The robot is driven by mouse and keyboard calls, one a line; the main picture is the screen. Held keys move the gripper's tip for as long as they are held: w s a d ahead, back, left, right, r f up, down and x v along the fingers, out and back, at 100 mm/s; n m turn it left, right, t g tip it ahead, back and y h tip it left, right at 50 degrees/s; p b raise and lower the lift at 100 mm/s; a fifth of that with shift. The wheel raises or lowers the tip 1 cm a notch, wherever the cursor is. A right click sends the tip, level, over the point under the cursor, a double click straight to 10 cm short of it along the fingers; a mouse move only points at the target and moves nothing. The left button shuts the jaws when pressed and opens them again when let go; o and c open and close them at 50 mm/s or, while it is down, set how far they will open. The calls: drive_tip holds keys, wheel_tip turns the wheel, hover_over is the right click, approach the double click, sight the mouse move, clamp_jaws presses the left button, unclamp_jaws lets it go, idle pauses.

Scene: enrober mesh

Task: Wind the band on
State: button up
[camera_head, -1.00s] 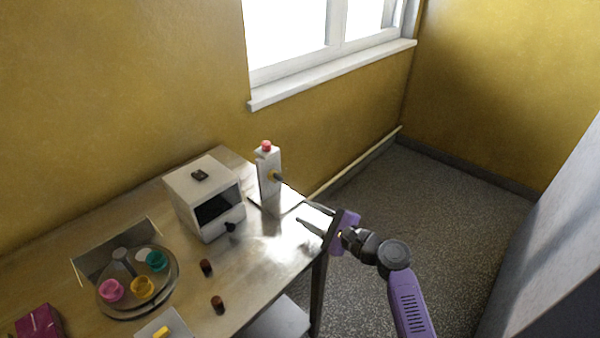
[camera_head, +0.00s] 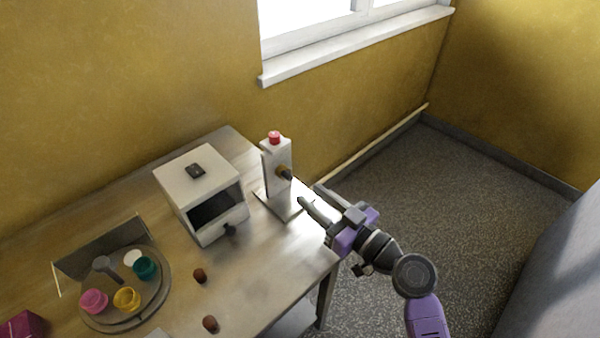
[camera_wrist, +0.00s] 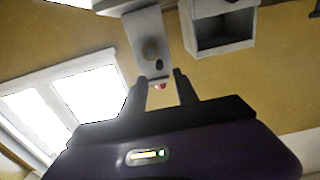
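A white upright post (camera_head: 278,160) with a red button (camera_head: 274,138) on top stands on a flat base plate at the table's right end. A dark-tipped knob or handle with a brownish collar (camera_head: 285,174) sticks out of its side toward my gripper. My gripper (camera_head: 309,194) is open and empty, just right of the post and apart from the knob. In the wrist view the picture is turned over: the post (camera_wrist: 146,28) hangs ahead of my fingers (camera_wrist: 160,76), with the knob (camera_wrist: 153,50) nearly face-on. No band can be made out.
A white box (camera_head: 196,172) with a dark opening and a black knob stands left of the post. A round tray (camera_head: 155,312) with several coloured cups is farther left, and two brown pieces (camera_head: 200,275) lie on the table (camera_head: 265,270). Open floor (camera_head: 400,180) lies to the right.

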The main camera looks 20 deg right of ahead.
sight(291, 179)
drive_tip(key=shift+n, duration=0.6)
drive_tip(key=p+x, duration=0.2)
drive_tip(key=x, duration=0.4)
drive_tip(key=shift+w+r+p, duration=0.1)
drive_tip(key=shift+w+p, duration=0.2)
drive_tip(key=shift+w+a, duration=0.2)
drive_tip(key=shift+w, duration=0.4)
clamp_jaws()
